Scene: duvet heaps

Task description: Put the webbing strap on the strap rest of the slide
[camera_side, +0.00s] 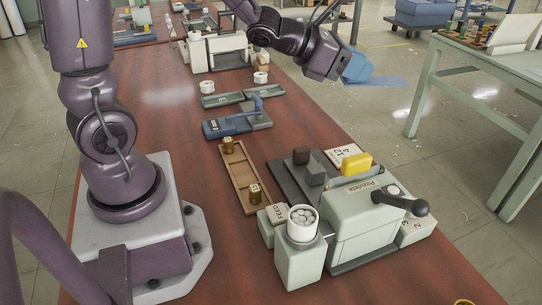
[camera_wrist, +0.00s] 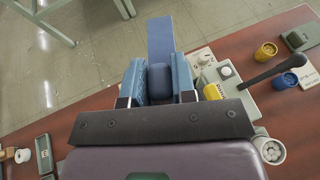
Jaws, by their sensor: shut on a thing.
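My gripper (camera_side: 356,68) is raised beyond the table's right edge, over the floor. In the wrist view, its blue fingers (camera_wrist: 158,82) are shut on a dark blue piece, which I take to be the webbing strap (camera_wrist: 160,38). A flat blue length runs out ahead of the fingers; it also shows in the side view (camera_side: 385,81). The pale green machine (camera_side: 350,235) has a dark base with a grey block (camera_side: 313,174), which may be the slide. I cannot tell which part is the strap rest.
A black-knobbed lever (camera_side: 405,203) sticks out from the machine. A white cup of pale pieces (camera_side: 302,223) stands at its front. A wooden tray (camera_side: 238,175) with brass pieces and a blue device (camera_side: 238,121) lie left of it. A green bench (camera_side: 470,62) stands at right.

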